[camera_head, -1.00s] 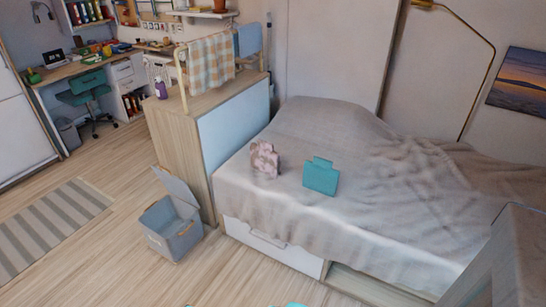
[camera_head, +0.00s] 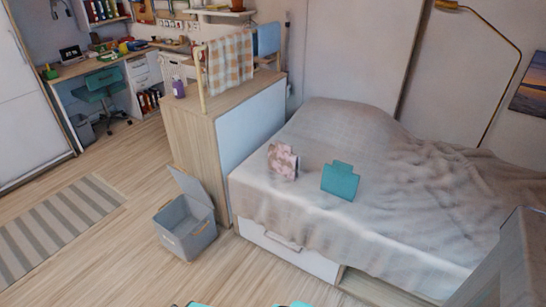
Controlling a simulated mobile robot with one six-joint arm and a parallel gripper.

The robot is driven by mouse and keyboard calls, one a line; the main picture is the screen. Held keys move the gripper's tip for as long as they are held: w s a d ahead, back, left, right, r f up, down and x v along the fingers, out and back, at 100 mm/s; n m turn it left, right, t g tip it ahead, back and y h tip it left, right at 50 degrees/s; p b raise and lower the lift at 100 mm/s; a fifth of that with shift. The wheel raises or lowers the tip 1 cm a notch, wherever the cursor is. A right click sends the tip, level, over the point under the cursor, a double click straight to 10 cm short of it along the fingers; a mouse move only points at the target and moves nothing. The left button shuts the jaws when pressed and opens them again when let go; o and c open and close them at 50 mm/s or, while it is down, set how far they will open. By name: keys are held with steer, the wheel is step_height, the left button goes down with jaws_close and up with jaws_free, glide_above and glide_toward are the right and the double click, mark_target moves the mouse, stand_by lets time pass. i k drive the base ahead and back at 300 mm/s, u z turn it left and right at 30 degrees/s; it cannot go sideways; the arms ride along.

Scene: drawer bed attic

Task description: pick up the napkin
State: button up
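A crumpled pink patterned cloth-like item (camera_head: 283,161) sits on the near left part of the bed; it may be the napkin, but I cannot tell for sure. My gripper is not recognisable in the head view. Only small teal pieces, probably of my own arm, show at the bottom edge.
A teal flat object (camera_head: 340,181) stands on the bed (camera_head: 310,130) right of the pink item. An open grey bin (camera_head: 186,228) stands on the floor beside the cabinet (camera_head: 190,140). A striped rug (camera_head: 60,225) lies left. Floor between rug and bin is clear.

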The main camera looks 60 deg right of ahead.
mark_target(282, 160)
steer(key=i, duration=0.85)
steer(key=z, duration=0.05)
